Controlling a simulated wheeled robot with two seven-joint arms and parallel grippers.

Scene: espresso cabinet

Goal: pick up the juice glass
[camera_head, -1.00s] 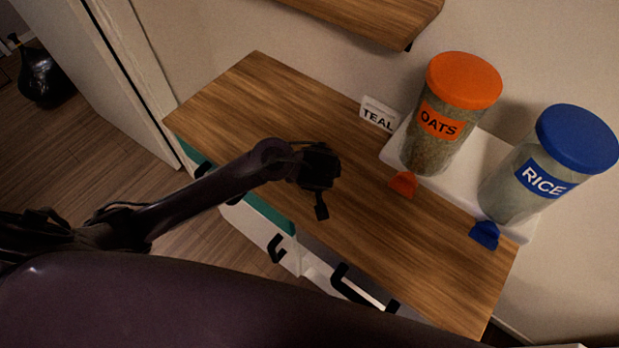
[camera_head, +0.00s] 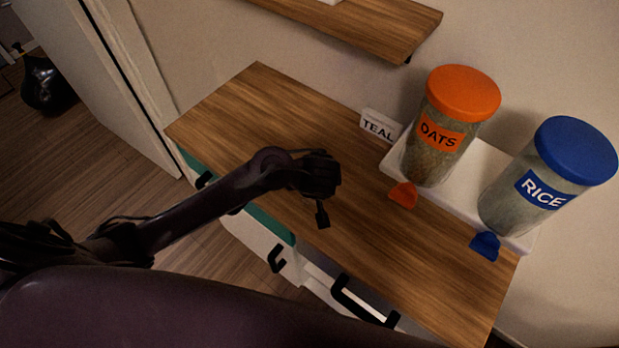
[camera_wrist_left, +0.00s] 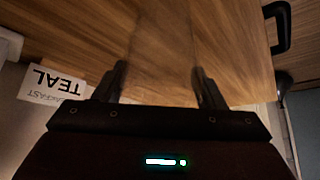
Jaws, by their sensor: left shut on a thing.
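My left gripper (camera_head: 321,214) is over the wooden cabinet top, left of the orange clip. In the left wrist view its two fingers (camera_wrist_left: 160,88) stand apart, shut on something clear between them. Faint upright edges and a see-through blur there fit a clear juice glass (camera_wrist_left: 160,60), but its rim and contents cannot be made out. In the head view no glass can be told apart near the gripper. My right gripper is not in view.
An OATS jar (camera_head: 452,125) and a RICE jar (camera_head: 545,180) stand on a white tray (camera_head: 481,152). An orange clip (camera_head: 403,195), a blue clip (camera_head: 485,246) and a TEAL card (camera_head: 378,127) are nearby. A shelf (camera_head: 370,25) hangs above. The cabinet top's far left (camera_head: 255,100) is clear.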

